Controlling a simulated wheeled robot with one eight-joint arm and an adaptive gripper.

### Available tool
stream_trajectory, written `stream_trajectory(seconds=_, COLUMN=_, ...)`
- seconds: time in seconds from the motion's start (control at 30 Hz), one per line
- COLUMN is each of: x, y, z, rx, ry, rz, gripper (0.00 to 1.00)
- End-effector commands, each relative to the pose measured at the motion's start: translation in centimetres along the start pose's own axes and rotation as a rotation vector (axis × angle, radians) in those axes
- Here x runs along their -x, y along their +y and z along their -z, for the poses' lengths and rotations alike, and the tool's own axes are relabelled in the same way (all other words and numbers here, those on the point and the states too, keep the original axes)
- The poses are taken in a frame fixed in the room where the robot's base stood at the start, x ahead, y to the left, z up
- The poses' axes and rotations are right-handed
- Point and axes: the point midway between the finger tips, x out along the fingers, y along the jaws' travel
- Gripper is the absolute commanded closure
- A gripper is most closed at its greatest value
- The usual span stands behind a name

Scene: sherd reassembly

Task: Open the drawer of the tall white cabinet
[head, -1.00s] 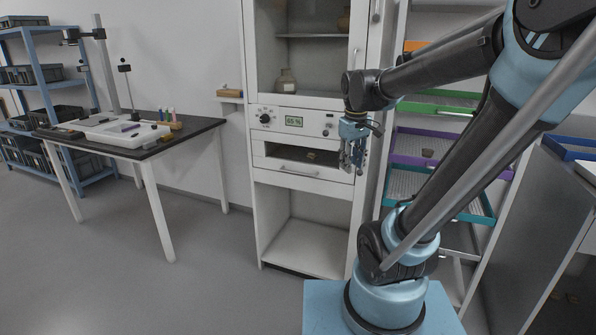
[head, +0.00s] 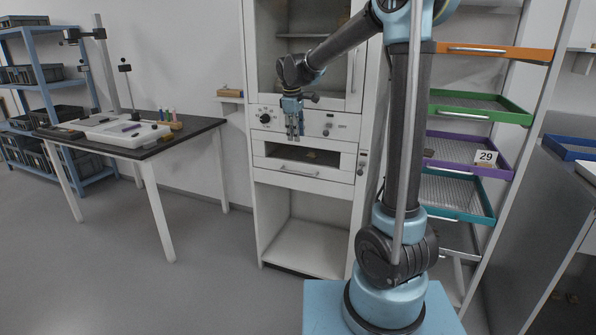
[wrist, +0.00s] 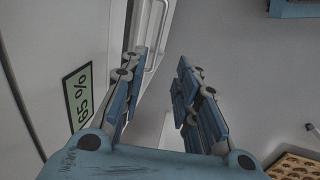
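The tall white cabinet (head: 258,215) stands against the wall. Its drawer (head: 268,164) sits below the control panel, with a dark opening above its front and a small brown piece showing inside. The drawer's bar handle (head: 299,174) runs across the front. The drawer looks pushed in. My gripper (head: 295,134) is in front of the control panel, above the handle, pointing down. In the wrist view its two fingers (wrist: 162,75) are apart with nothing between them. A pale handle bar (wrist: 155,38) shows beyond the left finger there, apart from it. The display (wrist: 78,97) is at left.
A rack of coloured trays (head: 470,155) stands right of the cabinet, behind my arm. A dark-topped table (head: 190,133) with a white board is at left. A grey counter (head: 540,215) is at right. The floor (head: 215,265) before the cabinet is clear.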

Motion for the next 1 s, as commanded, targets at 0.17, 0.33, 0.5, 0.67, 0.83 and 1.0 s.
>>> stream_trajectory(seconds=0.17, x=-1.0, y=0.1, z=0.5, rx=0.012, ry=-0.001, rz=-0.001, gripper=0.71)
stream_trajectory(seconds=0.33, x=-3.3, y=0.1, z=0.4, rx=0.010, ry=-0.001, rz=0.000, gripper=0.71)
stream_trajectory(seconds=0.5, x=-6.3, y=0.1, z=0.4, rx=0.008, ry=0.000, rz=0.000, gripper=0.71)
stream_trajectory(seconds=0.67, x=-9.1, y=0.1, z=0.4, rx=0.008, ry=0.000, rz=0.000, gripper=0.71)
stream_trajectory(seconds=0.83, x=-12.1, y=0.1, z=0.4, rx=0.009, ry=0.000, rz=0.000, gripper=0.71)
stream_trajectory(seconds=1.0, x=-14.8, y=0.1, z=0.4, rx=0.009, ry=0.000, rz=0.000, gripper=0.71)
